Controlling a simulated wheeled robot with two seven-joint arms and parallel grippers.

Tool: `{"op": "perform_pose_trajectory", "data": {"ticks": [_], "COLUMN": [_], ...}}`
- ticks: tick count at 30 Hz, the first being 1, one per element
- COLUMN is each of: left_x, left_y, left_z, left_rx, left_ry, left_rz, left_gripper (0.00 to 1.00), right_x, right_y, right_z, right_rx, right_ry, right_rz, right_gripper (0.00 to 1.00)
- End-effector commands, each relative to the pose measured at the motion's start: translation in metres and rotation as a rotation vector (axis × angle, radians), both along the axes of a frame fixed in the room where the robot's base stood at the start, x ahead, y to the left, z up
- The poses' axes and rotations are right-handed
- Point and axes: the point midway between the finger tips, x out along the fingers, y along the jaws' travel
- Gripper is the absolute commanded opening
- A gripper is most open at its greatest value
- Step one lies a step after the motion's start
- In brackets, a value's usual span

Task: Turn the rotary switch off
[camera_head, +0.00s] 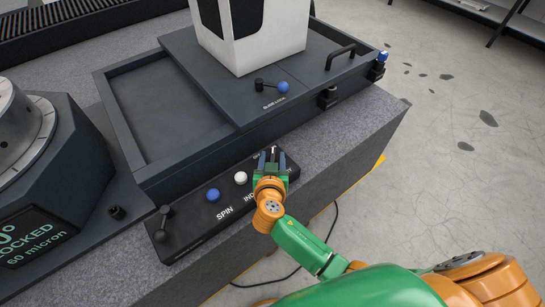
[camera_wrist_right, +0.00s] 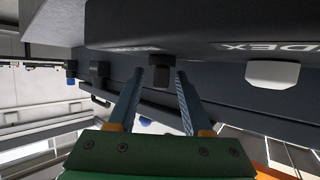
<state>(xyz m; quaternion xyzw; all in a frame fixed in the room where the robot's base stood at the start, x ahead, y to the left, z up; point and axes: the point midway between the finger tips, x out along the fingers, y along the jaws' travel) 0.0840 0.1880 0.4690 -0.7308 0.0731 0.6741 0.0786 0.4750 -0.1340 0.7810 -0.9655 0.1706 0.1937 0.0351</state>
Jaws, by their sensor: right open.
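The rotary switch (camera_wrist_right: 160,72), a small black knob, sits on the dark control panel (camera_head: 187,236). In the right wrist view it shows between the tips of my right gripper (camera_wrist_right: 155,80), with a finger to each side. The fingers are apart and do not visibly close on the knob. In the head view my right gripper (camera_head: 271,158) is over the right end of the panel and largely hides the switch there. I cannot tell which way the knob is turned. My left gripper is not in view.
On the panel stand a white button (camera_head: 240,178), a blue button (camera_head: 213,195) and a black lever (camera_head: 162,224). The dark tray (camera_head: 120,112) with the white housing (camera_head: 262,50) lies behind. A rotary table (camera_head: 22,140) is at left. Open floor lies right.

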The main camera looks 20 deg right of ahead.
Motion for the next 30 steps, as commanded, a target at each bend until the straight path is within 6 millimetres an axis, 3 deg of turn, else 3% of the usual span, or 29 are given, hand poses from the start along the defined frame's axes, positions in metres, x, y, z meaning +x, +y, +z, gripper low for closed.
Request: {"op": "perform_pose_trajectory", "data": {"ticks": [4, 9, 20, 30], "left_x": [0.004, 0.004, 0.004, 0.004], "left_y": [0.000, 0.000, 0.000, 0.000], "left_z": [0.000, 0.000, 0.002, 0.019], "left_rx": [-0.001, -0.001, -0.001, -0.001], "left_ry": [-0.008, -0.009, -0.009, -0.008], "left_rz": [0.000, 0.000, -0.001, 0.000], "left_gripper": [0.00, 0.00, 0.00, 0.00], "right_x": [0.000, -0.001, -0.001, -0.001], "right_y": [0.000, 0.000, 0.000, -0.004], "right_z": [0.000, 0.000, 0.000, 0.003], "right_rx": [0.000, -0.001, -0.002, -0.004], "right_ry": [0.001, 0.001, 0.003, 0.001], "right_rz": [0.000, 0.000, 0.020, 0.219], "right_gripper": [0.47, 0.01, 0.00, 0.00]}}
